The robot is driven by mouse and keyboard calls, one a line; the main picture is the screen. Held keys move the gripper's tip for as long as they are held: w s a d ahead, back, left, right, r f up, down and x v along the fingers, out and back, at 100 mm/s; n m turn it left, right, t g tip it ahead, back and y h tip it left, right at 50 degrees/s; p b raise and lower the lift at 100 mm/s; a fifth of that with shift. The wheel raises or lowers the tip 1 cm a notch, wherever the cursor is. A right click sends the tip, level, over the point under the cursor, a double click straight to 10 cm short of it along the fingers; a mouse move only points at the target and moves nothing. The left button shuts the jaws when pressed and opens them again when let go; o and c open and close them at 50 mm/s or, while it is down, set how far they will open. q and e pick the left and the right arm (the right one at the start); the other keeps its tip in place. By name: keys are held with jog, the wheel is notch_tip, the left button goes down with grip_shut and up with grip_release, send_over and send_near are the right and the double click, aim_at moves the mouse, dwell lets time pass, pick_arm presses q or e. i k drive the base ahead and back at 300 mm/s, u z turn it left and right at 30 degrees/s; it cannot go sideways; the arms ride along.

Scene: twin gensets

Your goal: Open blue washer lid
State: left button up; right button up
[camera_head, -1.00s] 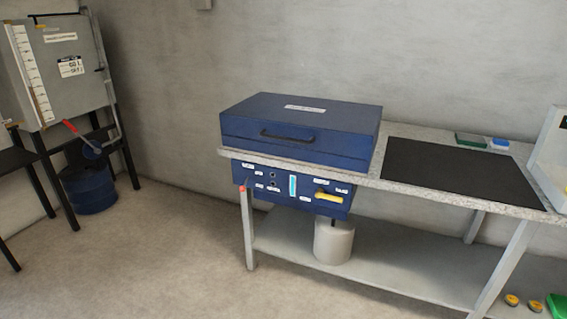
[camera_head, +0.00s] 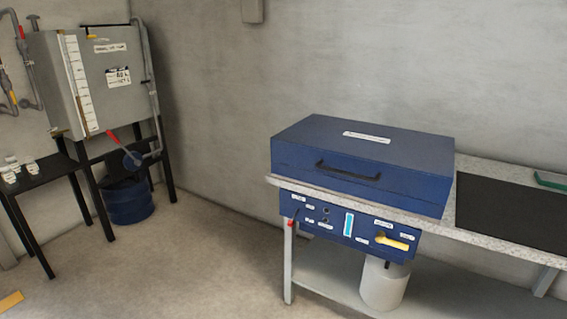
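The blue washer (camera_head: 300,162) stands on a speckled bench at the right. Its lid (camera_head: 400,147) is shut and has a white label on top. A dark bar handle (camera_head: 348,172) sits on the front of the lid. Below the bench top is the washer's blue control panel (camera_head: 330,229) with small labels, a light blue strip and a yellow lever (camera_head: 393,242). Neither of my grippers shows in the view.
A black mat (camera_head: 510,212) and a green tray (camera_head: 551,180) lie on the bench to the right. A white container (camera_head: 384,285) is under the panel. A grey tank (camera_head: 100,85), blue drum (camera_head: 127,203) and black table (camera_head: 40,177) stand at the left. Floor between is clear.

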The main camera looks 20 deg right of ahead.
aim_at(419, 165)
jog(key=z, duration=0.05)
jog(key=i, duration=1.2)
jog(key=z, duration=0.65)
